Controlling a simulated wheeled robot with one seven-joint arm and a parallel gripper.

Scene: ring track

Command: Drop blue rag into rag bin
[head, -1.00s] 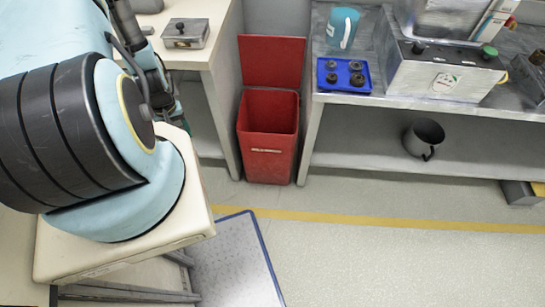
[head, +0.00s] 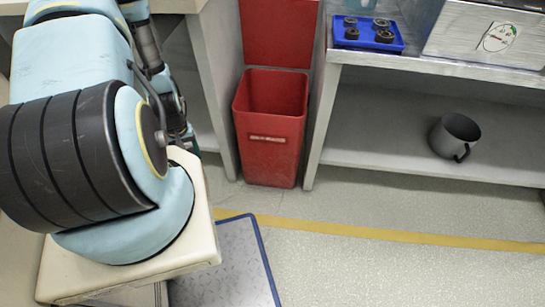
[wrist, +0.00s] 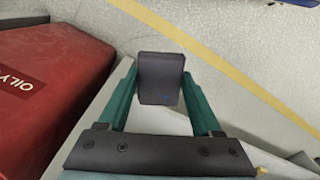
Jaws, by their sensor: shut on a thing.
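The red rag bin (head: 270,150) stands on the floor between two benches in the head view. Its lid (head: 277,35) is raised at the back and its mouth is open. In the wrist view the bin (wrist: 45,95) fills the left side, with part of a label reading "OILY". My gripper (wrist: 160,80) has teal fingers and dark pads that are together, to the right of the bin in that view. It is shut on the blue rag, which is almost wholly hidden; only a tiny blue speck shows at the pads. In the head view my arm mostly hides the gripper.
The right bench's lower shelf (head: 400,150) holds a dark grey mug (head: 455,136). A blue tray (head: 368,33) with several dark round parts sits on its top. A blue-edged plate (head: 220,265) lies on the floor.

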